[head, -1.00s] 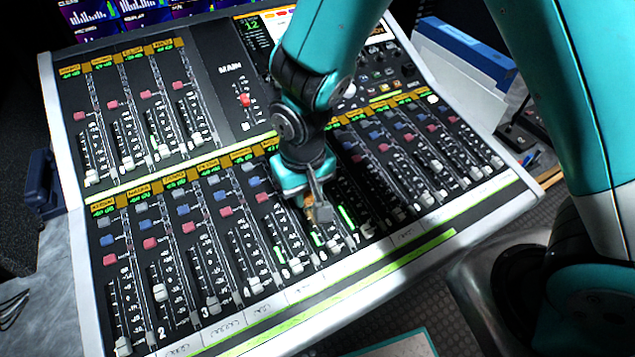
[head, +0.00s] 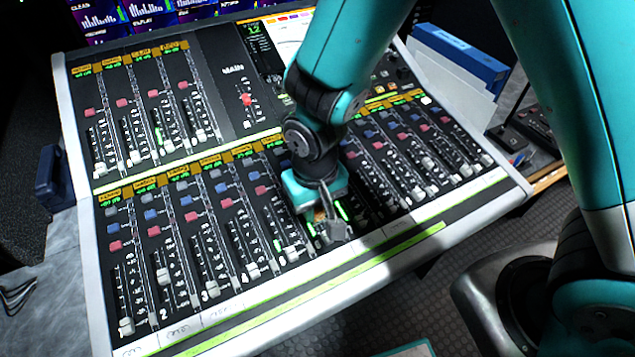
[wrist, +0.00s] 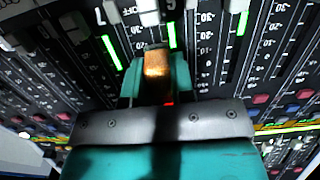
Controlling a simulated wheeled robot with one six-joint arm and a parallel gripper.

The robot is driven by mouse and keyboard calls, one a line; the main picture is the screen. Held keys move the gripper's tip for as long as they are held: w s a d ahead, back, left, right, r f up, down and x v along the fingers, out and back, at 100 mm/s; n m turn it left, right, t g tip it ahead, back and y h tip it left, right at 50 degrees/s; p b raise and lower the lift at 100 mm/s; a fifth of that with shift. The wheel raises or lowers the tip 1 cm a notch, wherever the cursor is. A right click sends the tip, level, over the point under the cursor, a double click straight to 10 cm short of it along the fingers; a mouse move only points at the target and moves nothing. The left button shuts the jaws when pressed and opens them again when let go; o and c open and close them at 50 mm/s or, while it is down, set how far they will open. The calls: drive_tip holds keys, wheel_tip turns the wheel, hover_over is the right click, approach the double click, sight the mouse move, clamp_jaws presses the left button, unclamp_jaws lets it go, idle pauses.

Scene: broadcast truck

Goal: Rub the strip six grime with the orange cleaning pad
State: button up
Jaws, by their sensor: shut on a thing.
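My gripper (head: 325,212) is low over the front half of the mixing console (head: 70,150), among the lower row of fader strips right of centre. In the wrist view my gripper (wrist: 158,78) is shut on the orange cleaning pad (wrist: 157,63), a small orange-brown block between the teal fingers. A bit of the pad (head: 319,214) shows in the head view. Whether the pad touches the panel I cannot tell. Green lit meters glow beside the fingers. I cannot make out the grime; my gripper and arm hide part of the strips.
White fader caps (wrist: 148,14) stand up close to the fingers in the wrist view. A dark blue object (head: 50,178) sits by the left edge. Screens line the back.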

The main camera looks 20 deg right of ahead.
drive_tip(key=shift+r+p, duration=2.5)
drive_tip(key=shift+r, duration=0.65)
clamp_jaws()
